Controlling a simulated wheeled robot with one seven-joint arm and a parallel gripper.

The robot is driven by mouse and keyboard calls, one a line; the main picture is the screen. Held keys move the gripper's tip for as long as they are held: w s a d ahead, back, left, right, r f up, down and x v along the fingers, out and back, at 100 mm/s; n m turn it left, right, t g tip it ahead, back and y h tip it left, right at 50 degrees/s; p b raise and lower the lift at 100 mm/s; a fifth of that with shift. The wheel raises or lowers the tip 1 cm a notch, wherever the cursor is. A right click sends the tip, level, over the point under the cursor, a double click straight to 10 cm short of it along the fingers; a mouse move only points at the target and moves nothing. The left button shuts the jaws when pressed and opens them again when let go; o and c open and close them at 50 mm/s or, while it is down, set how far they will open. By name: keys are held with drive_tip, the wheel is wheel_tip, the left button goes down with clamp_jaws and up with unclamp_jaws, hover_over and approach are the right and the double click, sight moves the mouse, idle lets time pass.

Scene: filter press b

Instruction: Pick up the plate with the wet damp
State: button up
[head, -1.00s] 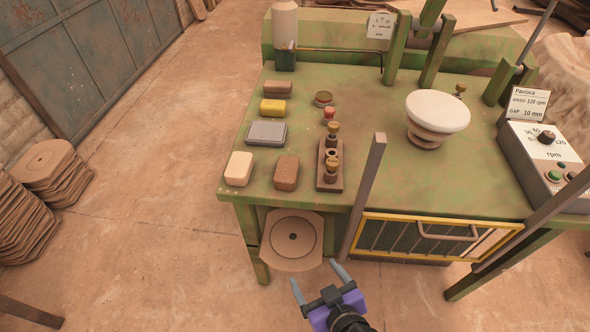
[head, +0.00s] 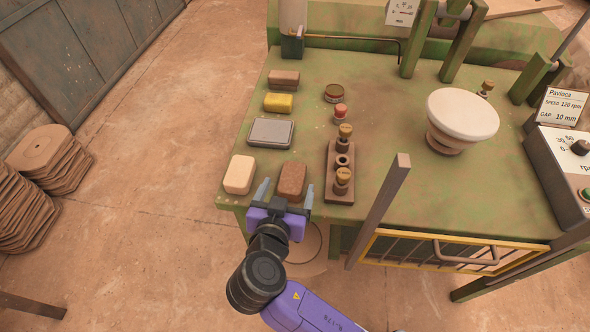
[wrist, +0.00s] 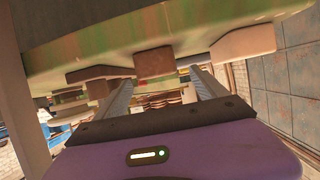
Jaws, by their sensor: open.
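A round brown plate (head: 314,240) with a ring on its face is at the bench front in the head view, mostly hidden behind my gripper and arm. Similar brown plates (head: 45,150) lie stacked on the floor at the left. I cannot tell which plate is wet. My gripper (head: 286,191) is open and empty at the bench's front edge, its fingers on either side of the brown block (head: 291,181) as the head view shows it.
The green bench (head: 385,120) carries a cream block (head: 239,174), a grey box (head: 270,132), a yellow block (head: 279,103), a wooden peg holder (head: 340,172) and a white-topped round thing (head: 462,115). A grey post (head: 380,210) and yellow-framed guard (head: 440,251) stand right of my gripper.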

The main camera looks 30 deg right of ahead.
sight(297, 163)
drive_tip(key=shift+w+d+f, duration=0.15)
drive_tip(key=shift+w+d, duration=0.3)
drive_tip(key=shift+w, duration=0.1)
drive_tip(key=p+x, duration=0.1)
drive_tip(key=x, duration=0.5)
drive_tip(key=shift+w+d, duration=0.25)
drive_tip(key=shift+d, duration=0.1)
clamp_jaws()
